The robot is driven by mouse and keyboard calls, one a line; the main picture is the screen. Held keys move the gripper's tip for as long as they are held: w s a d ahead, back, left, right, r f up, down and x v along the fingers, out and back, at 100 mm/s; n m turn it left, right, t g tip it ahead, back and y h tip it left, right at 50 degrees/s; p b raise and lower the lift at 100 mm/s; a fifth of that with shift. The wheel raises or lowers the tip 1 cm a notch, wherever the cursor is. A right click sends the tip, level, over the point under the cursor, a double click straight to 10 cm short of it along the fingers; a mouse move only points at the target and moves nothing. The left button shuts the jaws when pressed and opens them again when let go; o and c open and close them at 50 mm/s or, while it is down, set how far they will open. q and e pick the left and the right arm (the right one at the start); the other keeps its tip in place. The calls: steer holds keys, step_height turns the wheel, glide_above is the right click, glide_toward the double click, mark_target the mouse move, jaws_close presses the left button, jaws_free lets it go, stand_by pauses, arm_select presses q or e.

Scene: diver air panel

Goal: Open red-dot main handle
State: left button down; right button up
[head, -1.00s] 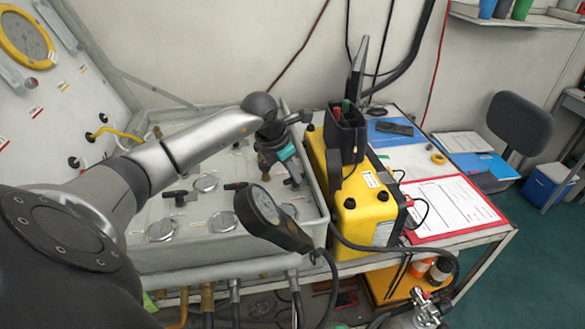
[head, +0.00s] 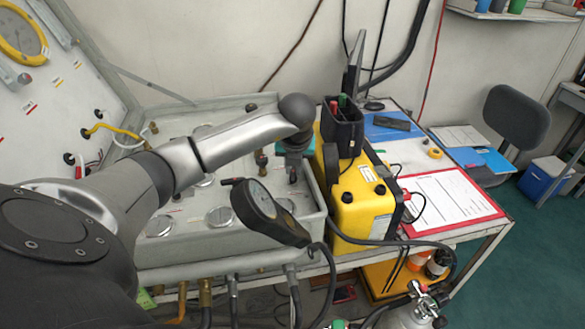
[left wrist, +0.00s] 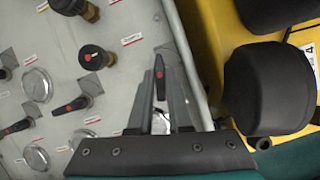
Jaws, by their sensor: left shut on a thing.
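A dark lever handle with a red dot (left wrist: 160,76) stands between the two grey fingers of my left gripper (left wrist: 161,98) in the left wrist view. The fingers are shut on it, one along each side. In the head view my left gripper (head: 293,172) is at the right end of the grey panel box (head: 240,252), beside the yellow case. My wrist hides most of the gripper and the handle there. Other red-dotted handles show to the left in the wrist view, a black knob (left wrist: 94,57) and a black lever (left wrist: 72,104). My right gripper is not in view.
The yellow case (head: 362,212) stands close to the right of the panel box. A handheld gauge (head: 262,205) with a black hose is in front of the panel. Round metal caps (left wrist: 37,86) lie among the valves. A red-edged clipboard (head: 447,198) lies farther right.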

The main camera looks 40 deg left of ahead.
arm_select(q)
steer(key=shift+w+d+n+g+y, duration=0.1)
steer(key=shift+n+g+y, duration=0.25)
steer(key=shift+n, duration=0.85)
steer(key=c, duration=0.8)
jaws_free()
steer(key=shift+c, duration=0.2)
steer(key=shift+r, duration=0.15)
steer(key=v, duration=1.5)
steer(key=shift+p, duration=0.4)
